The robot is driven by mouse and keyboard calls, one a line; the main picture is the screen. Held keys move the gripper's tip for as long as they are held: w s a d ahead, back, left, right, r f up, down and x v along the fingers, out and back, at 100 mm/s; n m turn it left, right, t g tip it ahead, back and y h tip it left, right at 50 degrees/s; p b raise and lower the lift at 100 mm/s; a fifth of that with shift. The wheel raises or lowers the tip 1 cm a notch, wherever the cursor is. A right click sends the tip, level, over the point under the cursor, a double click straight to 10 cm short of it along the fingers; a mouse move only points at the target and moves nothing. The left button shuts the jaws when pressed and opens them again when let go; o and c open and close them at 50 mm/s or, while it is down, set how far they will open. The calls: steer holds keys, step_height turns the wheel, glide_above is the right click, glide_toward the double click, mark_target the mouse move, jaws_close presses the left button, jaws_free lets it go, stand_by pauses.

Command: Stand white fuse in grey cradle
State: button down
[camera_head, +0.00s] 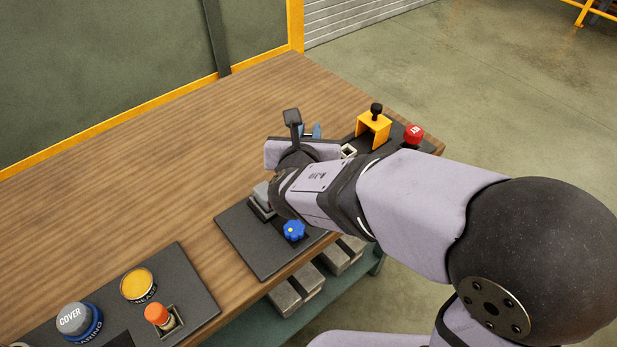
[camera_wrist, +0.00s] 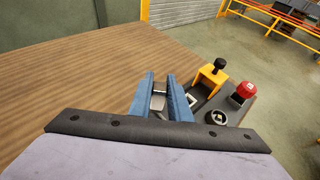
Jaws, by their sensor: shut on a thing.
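My gripper (camera_head: 310,131) is over the right part of the bench, its blue fingers pointing away from my arm. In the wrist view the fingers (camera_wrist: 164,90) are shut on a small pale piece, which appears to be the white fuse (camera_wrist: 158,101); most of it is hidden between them. In the head view the arm and gripper hide the fuse. A small, pale grey, square-rimmed holder (camera_head: 348,151), probably the grey cradle, stands on the dark plate just right of the gripper. In the wrist view the right finger partly covers that area.
A yellow bracket with a black knob (camera_head: 374,127) and a red button (camera_head: 414,134) stand beside the holder. A blue knob (camera_head: 294,230) sits on a nearer plate. An orange-topped piece (camera_head: 157,314) stands at the lower left.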

steer(key=shift+f+b, duration=0.75)
steer(key=shift+f, duration=4.2)
steer(key=shift+f, duration=0.2)
steer(key=c, duration=1.7)
jaws_free()
steer(key=shift+o, duration=0.2)
steer(key=shift+r, duration=0.1)
